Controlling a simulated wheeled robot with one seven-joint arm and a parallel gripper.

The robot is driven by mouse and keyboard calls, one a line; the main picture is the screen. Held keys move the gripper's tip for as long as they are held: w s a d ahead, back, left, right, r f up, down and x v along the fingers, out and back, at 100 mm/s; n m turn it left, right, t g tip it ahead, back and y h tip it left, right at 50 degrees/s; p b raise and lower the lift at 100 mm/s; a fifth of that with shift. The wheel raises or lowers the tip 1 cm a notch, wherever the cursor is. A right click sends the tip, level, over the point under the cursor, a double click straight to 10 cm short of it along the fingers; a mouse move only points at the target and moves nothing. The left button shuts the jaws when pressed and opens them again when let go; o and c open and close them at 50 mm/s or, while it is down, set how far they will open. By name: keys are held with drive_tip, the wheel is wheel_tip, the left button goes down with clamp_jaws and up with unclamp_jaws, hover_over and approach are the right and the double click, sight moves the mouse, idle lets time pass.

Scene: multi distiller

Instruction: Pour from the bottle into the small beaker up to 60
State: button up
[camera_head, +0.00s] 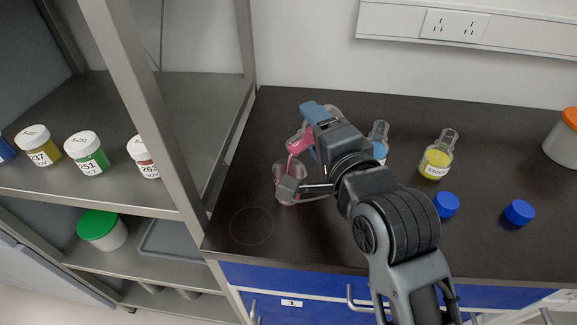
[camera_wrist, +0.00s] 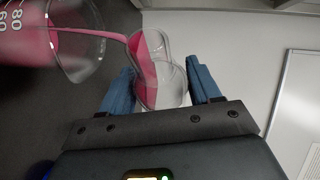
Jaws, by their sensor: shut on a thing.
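My gripper (camera_head: 314,132) is shut on a clear glass bottle (camera_wrist: 158,72) with pink liquid inside; its blue fingers (camera_wrist: 165,88) flank the bottle. The bottle is tipped, and its pink contents (camera_head: 299,143) show in the head view. A thin pink stream runs from its mouth into the small beaker (camera_head: 287,170), which stands on the dark bench below. The beaker (camera_wrist: 88,55) also shows in the wrist view, with marks 60 and 80 and pink liquid inside. The exact level against the marks is unclear.
A blue-liquid bottle (camera_head: 380,150) and a yellow bottle (camera_head: 436,160) stand on the bench to the right. Two blue caps (camera_head: 445,205) (camera_head: 519,212) lie near the front. A metal shelf (camera_head: 160,150) with labelled jars rises at left. An orange-lidded container (camera_head: 563,145) is far right.

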drive_tip(key=shift+r, duration=0.15)
idle(0.4)
drive_tip(key=shift+s+a+f+n+t+b, duration=0.15)
drive_tip(key=shift+f+n+t+b, duration=0.25)
drive_tip(key=shift+n+b, duration=0.4)
idle(1.1)
